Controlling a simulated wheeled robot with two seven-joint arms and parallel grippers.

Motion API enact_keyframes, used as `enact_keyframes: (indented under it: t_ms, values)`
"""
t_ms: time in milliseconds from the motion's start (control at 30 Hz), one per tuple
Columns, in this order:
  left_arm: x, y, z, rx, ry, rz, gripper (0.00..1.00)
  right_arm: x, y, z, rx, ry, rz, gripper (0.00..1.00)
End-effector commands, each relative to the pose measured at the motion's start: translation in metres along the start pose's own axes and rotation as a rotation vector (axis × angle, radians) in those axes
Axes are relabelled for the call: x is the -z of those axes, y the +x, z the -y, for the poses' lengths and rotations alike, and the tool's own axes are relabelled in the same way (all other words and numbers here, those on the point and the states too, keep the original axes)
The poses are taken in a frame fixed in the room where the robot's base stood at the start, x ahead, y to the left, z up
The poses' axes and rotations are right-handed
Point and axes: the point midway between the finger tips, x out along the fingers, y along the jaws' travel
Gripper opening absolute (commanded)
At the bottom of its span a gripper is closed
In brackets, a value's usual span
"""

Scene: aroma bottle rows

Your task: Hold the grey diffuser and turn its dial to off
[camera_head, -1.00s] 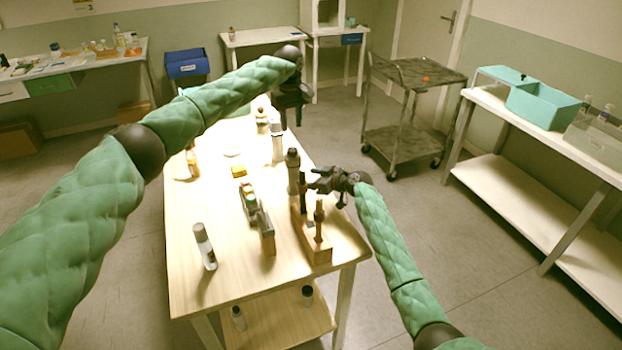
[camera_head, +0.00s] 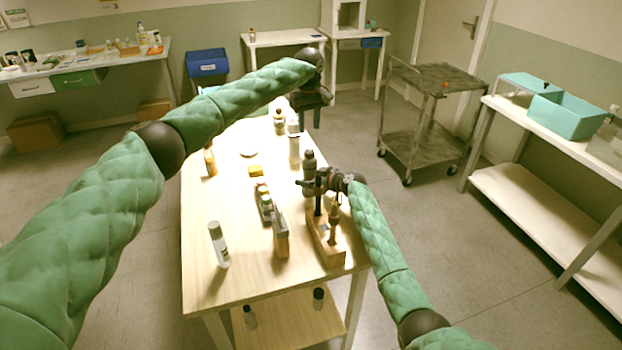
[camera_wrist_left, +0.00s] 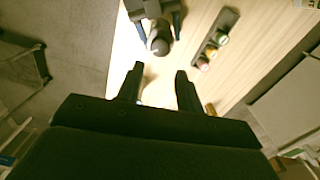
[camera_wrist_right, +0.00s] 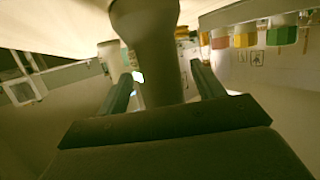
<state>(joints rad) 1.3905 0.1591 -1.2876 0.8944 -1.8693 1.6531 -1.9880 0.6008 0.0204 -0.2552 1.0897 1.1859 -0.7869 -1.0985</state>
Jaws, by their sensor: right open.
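The grey diffuser (camera_head: 309,160) is a dark, upright, bottle-shaped thing near the table's right edge. My right gripper (camera_head: 311,184) is at its side, low on the body. In the right wrist view the grey diffuser (camera_wrist_right: 150,35) stands between the two open, spread fingers (camera_wrist_right: 165,80). In the left wrist view its rounded top (camera_wrist_left: 158,40) shows between the right gripper's fingers. My left gripper (camera_head: 311,112) is higher and farther back, pointing down. Its fingers are apart and empty in the left wrist view (camera_wrist_left: 158,84). I cannot make out the dial's setting.
A wooden block with upright dark pieces (camera_head: 325,245) stands near my right forearm. A pale bottle (camera_head: 294,148) stands behind the diffuser.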

Motion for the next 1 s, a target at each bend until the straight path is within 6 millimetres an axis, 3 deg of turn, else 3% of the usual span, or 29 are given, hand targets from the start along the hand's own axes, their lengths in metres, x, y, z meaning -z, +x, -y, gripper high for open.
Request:
enact_keyframes:
  t_ms: [67, 300, 433, 667, 1000]
  values:
    - [0.0, 0.0, 0.0, 0.0, 0.0, 0.0, 0.36, 0.0, 0.0, 0.0, 0.0, 0.0, 0.0, 0.64]
    - [0.0, 0.0, 0.0, 0.0, 0.0, 0.0, 0.36, 0.0, 0.0, 0.0, 0.0, 0.0, 0.0, 0.16]
    - [0.0, -0.004, -0.002, -0.006, 0.0, -0.001, 0.54, 0.0, 0.0, 0.0, 0.0, 0.0, 0.0, 0.15]
    - [0.0, -0.015, -0.004, -0.019, -0.15, 0.0, 0.54, -0.001, 0.0, 0.0, 0.0, 0.0, 0.0, 0.15]
    - [0.0, -0.02, -0.004, -0.019, -0.644, 0.005, 0.54, -0.001, 0.0, 0.0, 0.0, 0.0, 0.001, 0.15]
